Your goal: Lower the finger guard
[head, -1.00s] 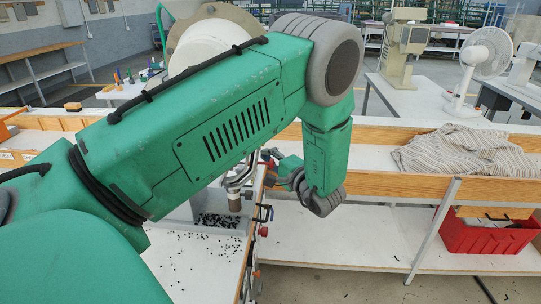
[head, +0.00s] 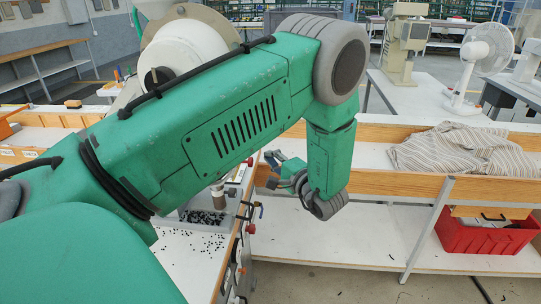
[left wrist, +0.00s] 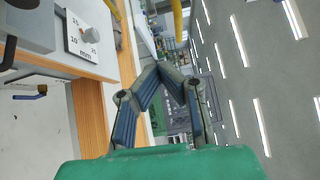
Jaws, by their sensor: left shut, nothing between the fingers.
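The eyelet press stands behind my green left arm in the head view. Its white round housing (head: 188,50) shows above the arm and its metal lower tooling (head: 218,192) below it. I cannot make out the finger guard; the arm hides much of the press front. My left gripper (head: 271,171) is just right of the press bench, apart from the press tooling and empty. In the left wrist view its dark fingers (left wrist: 163,70) meet at the tips, and the gripper is shut. My right gripper is in neither view.
Black eyelets (head: 203,217) lie in a tray and scattered on the white bench. A wooden-edged bench (head: 400,185) runs behind the gripper, with striped cloth (head: 455,150) and a red crate (head: 475,236). The wrist view shows a millimetre scale plate with a knob (left wrist: 90,35).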

